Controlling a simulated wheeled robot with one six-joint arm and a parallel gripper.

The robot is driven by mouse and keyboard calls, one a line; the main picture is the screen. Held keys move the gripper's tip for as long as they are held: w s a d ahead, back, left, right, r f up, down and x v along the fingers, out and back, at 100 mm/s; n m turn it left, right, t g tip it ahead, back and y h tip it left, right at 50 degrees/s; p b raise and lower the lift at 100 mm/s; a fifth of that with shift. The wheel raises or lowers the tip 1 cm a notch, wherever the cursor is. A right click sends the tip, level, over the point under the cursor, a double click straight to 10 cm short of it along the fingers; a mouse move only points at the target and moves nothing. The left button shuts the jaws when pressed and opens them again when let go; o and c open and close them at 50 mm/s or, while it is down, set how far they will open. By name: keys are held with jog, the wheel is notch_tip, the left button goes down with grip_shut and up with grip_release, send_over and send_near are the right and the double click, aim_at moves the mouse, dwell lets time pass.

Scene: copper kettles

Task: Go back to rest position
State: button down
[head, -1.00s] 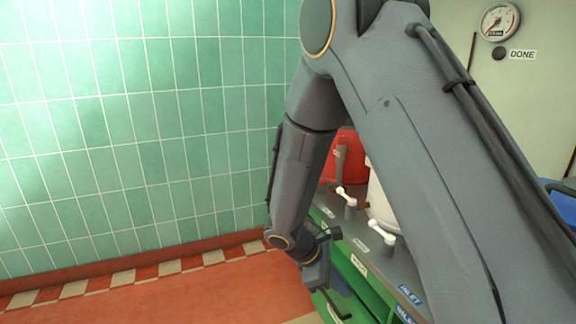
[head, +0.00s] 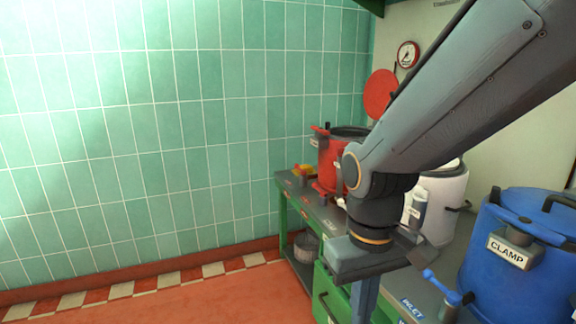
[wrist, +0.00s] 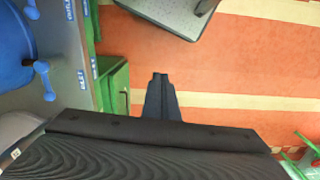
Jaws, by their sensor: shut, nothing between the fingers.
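My gripper shows in the wrist view (wrist: 160,78) with its fingers together, pointing over the red floor with nothing between them. In the head view my arm reaches in from the upper right, and its wrist hangs in front of the bench. The fingertips are not clear there.
A green bench (head: 318,215) carries a red kettle (head: 328,160), a white kettle (head: 445,195) and a blue kettle (head: 520,260) labelled CLAMP. A grey-topped piece (wrist: 178,12) stands across the floor. Open floor (wrist: 215,65) lies beneath my gripper.

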jog(key=s+d+r+m+p, duration=0.1)
jog(key=d+r+m+p, duration=0.2)
jog(key=d+r+p, duration=0.4)
jog(key=r+p, duration=0.1)
jog(key=p, duration=0.6)
jog(key=shift+s+d+r, duration=0.15)
jog(key=shift+s, duration=0.25)
